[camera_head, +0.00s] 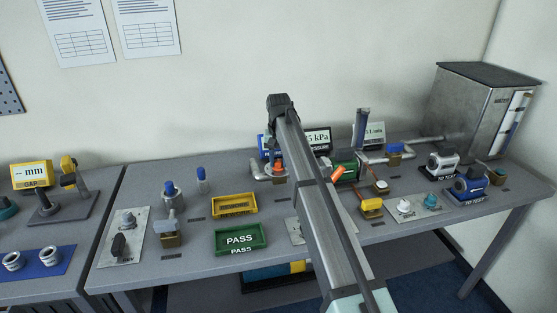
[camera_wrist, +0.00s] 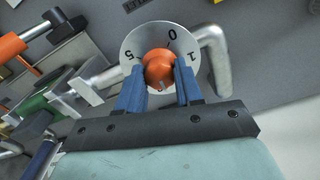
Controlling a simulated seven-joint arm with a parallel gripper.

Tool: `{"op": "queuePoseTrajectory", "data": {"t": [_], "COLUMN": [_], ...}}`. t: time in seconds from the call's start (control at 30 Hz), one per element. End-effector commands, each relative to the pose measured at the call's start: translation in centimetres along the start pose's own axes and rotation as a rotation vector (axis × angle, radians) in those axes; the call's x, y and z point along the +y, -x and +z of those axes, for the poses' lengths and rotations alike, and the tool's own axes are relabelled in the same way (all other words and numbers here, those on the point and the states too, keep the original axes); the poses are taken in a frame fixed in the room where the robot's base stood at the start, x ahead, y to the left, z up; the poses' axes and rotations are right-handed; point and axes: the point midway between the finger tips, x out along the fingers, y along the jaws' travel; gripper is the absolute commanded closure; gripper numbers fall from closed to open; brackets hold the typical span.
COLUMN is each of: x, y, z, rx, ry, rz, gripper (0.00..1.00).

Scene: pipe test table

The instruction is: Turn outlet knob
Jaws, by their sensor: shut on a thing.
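The outlet knob (camera_wrist: 159,68) is orange and round. It sits in the middle of a pale dial plate marked with 0, 1 and 5 in the wrist view. My gripper (camera_wrist: 160,74) has blue fingers on either side of the knob and is shut on it. The fingers hide parts of the knob's sides and the lower part of the dial. In the head view an orange knob (camera_head: 278,167) shows on the pipework at the back of the table, partly hidden by my arm.
A silver pipe (camera_wrist: 216,62) bends close to the dial's right side. A green body (camera_wrist: 42,103) and an orange handle (camera_wrist: 13,45) lie to the left. In the head view, a green PASS tray (camera_head: 240,239) and a yellow tray (camera_head: 235,206) stand at the front. A metal tank (camera_head: 465,110) stands right.

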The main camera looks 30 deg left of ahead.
Motion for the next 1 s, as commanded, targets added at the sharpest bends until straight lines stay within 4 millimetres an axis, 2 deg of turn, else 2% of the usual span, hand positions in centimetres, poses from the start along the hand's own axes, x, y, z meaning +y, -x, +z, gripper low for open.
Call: {"op": "queuePoseTrajectory", "data": {"t": [0.6,1.0], "x": [-0.02,-0.02], "y": [-0.01,-0.01], "z": [-0.01,-0.01], "rx": [0.0,0.0], "ry": [-0.581,-0.859], "rz": [0.0,0.0], "gripper": [0.95,0.95]}}
